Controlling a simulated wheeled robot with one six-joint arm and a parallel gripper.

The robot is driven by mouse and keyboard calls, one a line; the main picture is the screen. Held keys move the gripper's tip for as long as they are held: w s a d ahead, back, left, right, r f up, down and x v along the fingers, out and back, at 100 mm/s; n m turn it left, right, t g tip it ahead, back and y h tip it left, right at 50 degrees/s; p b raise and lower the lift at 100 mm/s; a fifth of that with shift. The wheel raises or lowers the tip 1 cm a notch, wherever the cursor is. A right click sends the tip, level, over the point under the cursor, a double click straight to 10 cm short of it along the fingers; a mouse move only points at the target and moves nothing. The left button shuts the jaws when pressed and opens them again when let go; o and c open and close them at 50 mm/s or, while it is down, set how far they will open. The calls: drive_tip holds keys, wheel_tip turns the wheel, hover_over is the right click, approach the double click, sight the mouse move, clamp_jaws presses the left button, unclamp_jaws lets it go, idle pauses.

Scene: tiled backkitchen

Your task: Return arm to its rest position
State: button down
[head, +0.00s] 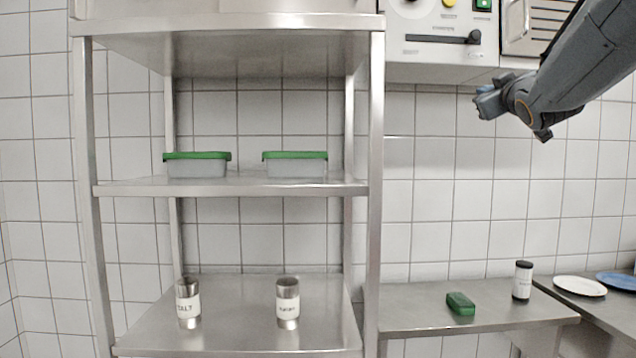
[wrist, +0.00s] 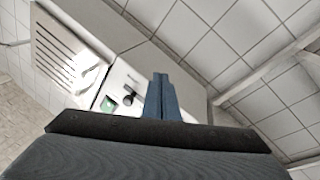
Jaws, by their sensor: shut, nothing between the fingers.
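My arm reaches in from the upper right in the head view. My gripper (head: 480,103) is at its end, raised well above the steel table and in front of the tiled wall, below the control panel. In the wrist view my gripper (wrist: 161,80) shows its blue fingers together, with nothing between them. The grey machine with the control panel (wrist: 125,90) lies beyond the fingers there.
A steel shelf rack (head: 375,200) stands left, with two green-lidded boxes (head: 197,165) (head: 295,165) and two labelled tins (head: 188,303) (head: 288,303). On the table (head: 420,310) are a green block (head: 460,304) and a dark-lidded jar (head: 522,280). Plates (head: 580,287) lie right.

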drive_tip(key=s+a+f+m+g, duration=0.1)
drive_tip(key=s+a+f+g, duration=0.2)
drive_tip(key=f, duration=1)
drive_tip(key=s+a+f+m+g+y, duration=0.1)
drive_tip(key=a+f+g, duration=0.3)
drive_tip(key=f, duration=0.9)
drive_tip(key=s+a+f+m+g, duration=0.1)
drive_tip(key=s+a+f+g, duration=0.25)
drive_tip(key=f, duration=0.95)
drive_tip(key=s+a+f+g+y, duration=0.1)
drive_tip(key=s+a+f+g, duration=0.3)
drive_tip(key=s+f, duration=0.6)
drive_tip(key=s+a+f+g+y, duration=0.1)
drive_tip(key=s+a+f+g, duration=0.4)
drive_tip(key=s+f, duration=0.6)
drive_tip(key=s, duration=0.4)
drive_tip(key=shift+s+a+f+m, duration=0.25)
drive_tip(key=shift+a+m, duration=0.15)
drive_tip(key=c, duration=2.5)
unclamp_jaws()
drive_tip(key=shift+w+g, duration=0.1)
drive_tip(key=shift+g, duration=0.15)
